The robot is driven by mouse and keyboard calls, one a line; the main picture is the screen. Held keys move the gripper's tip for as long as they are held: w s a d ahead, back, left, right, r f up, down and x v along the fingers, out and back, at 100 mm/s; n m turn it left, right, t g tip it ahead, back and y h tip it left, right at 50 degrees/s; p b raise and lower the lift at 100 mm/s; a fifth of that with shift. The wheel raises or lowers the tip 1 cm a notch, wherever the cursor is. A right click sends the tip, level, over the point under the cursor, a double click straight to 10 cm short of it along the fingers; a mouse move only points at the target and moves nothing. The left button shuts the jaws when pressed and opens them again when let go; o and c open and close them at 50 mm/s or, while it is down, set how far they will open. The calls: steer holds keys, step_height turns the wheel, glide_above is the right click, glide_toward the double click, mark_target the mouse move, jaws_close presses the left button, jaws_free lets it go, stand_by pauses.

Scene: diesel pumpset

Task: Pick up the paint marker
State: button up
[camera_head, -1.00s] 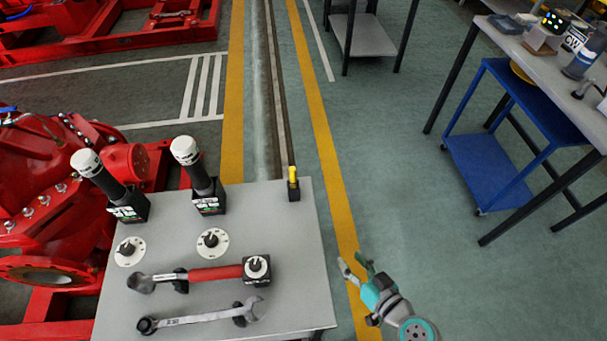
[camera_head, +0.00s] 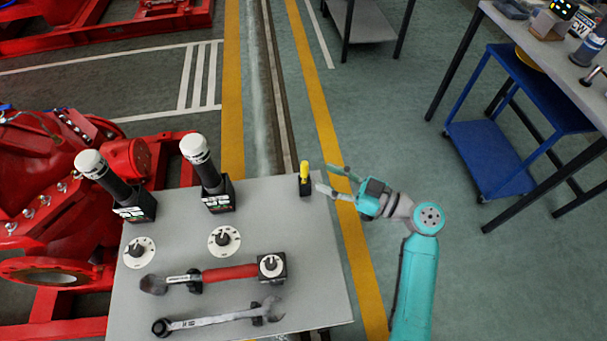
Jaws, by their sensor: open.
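The paint marker (camera_head: 304,170) is yellow and stands upright in a small black holder (camera_head: 306,187) near the far right corner of the grey table (camera_head: 325,275). My gripper (camera_head: 325,180) is open just to the right of the marker, its fingers pointing left toward it. One fingertip looks close to the holder. I cannot tell whether it touches, and nothing is between the fingers.
Two black canisters with white caps (camera_head: 194,148) stand in holders left of the marker. Two white dials (camera_head: 224,240) sit between. Open floor lies right of the table.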

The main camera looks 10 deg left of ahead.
mark_target(305, 168)
steer(key=shift+f+x, duration=0.15)
steer(key=shift+x, duration=1.6)
steer(key=shift+f+x, duration=0.15)
steer(key=shift+x, duration=1.6)
steer(key=shift+w, duration=0.15)
jaws_close()
